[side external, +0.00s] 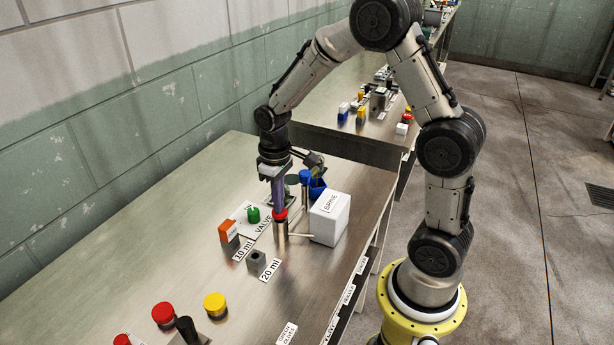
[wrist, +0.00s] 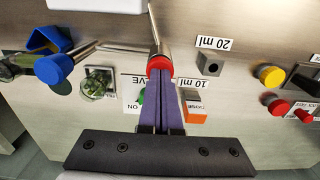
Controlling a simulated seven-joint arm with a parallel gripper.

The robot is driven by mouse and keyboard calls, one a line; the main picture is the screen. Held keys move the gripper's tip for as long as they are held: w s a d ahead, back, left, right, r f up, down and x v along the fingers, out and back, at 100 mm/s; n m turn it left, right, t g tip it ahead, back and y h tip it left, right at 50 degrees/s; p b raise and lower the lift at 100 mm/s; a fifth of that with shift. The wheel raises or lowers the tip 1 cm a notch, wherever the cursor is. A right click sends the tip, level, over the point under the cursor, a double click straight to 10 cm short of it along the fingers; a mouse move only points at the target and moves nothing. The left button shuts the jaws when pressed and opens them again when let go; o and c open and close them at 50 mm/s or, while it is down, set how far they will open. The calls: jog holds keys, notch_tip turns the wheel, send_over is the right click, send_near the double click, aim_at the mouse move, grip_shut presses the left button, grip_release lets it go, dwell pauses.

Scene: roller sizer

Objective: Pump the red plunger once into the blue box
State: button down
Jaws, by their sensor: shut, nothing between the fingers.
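The red plunger (side external: 281,215) tops an upright metal cylinder with a side spout. It also shows in the wrist view (wrist: 159,63). My gripper (side external: 280,207) is shut and empty, pointing down, with its purple fingertips at the plunger's red top; they appear to touch it. In the wrist view the closed fingertips (wrist: 162,78) overlap the red cap's edge.
A white BRINE box (side external: 329,220) stands right of the plunger. A green valve knob (side external: 253,215), an orange-topped block (side external: 229,233) and a grey 20 ml block (side external: 256,262) stand to its left. Red (side external: 164,314) and yellow (side external: 215,305) buttons are nearer the front.

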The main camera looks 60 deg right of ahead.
dwell(0.4)
jog(key=shift+r, duration=1.7)
jog(key=shift+r, duration=0.15)
jog(key=shift+r, duration=2.4)
